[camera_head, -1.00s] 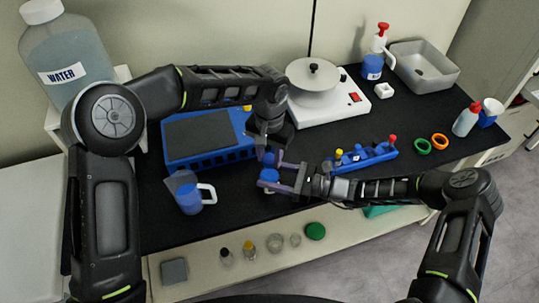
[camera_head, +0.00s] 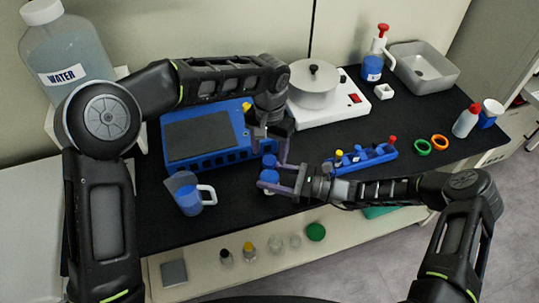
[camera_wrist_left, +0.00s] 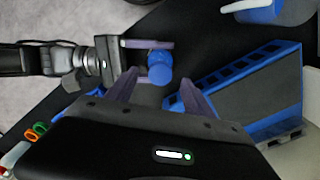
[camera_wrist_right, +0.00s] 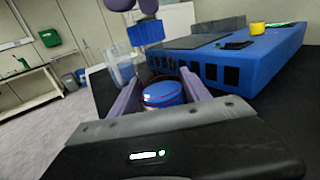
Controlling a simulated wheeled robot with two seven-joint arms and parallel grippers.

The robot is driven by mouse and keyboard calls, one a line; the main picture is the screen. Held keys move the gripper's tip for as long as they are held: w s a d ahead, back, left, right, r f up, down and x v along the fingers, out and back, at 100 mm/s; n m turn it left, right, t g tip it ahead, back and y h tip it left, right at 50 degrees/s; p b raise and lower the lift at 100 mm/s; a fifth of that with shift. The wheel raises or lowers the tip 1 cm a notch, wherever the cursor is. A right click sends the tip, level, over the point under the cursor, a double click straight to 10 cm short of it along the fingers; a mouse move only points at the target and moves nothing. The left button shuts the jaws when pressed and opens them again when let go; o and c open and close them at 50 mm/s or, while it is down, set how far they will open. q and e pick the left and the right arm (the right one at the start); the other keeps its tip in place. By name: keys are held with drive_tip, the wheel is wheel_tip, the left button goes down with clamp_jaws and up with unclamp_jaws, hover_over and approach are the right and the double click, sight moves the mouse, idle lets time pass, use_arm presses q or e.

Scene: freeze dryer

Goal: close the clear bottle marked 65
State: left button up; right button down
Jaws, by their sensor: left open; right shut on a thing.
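My right gripper (camera_head: 268,180) is shut on the bottle (camera_wrist_right: 162,94), whose visible part is blue with a thin red line. The mark 65 cannot be read. A ribbed blue cap (camera_wrist_right: 148,32) appears above the bottle in the right wrist view; it also shows in the head view (camera_head: 270,160). Clear glass between them is not distinguishable, so I cannot tell whether the cap is seated. My left gripper (camera_head: 267,146) is open, just above the cap. In the left wrist view, its fingertips (camera_wrist_left: 158,88) stand apart on either side of the blue parts.
A blue box (camera_head: 210,157) with a grey top stands behind the grippers. A blue jug (camera_head: 189,201) is at left, and a blue rack (camera_head: 362,159) with coloured caps is at right. A white hotplate (camera_head: 330,104) carries a pot. Several small items line the front shelf.

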use_arm(q)
wheel_tip(320, 180, up, 9)
idle(0.3)
use_arm(e)
drive_tip(key=shift+c, duration=2.2)
unclamp_jaws()
drive_tip(key=shift+s+d+f, duration=0.1)
drive_tip(key=shift+d, duration=0.4)
drive_tip(key=b+v, duration=0.2)
drive_tip(key=v, duration=0.4)
use_arm(q)
wheel_tip(320, 180, down, 2)
drive_tip(key=shift+f+b, duration=0.25)
drive_tip(key=shift+b, duration=0.05)
use_arm(e)
drive_tip(key=shift+s+d, duration=0.15)
drive_tip(key=shift+d, duration=0.2)
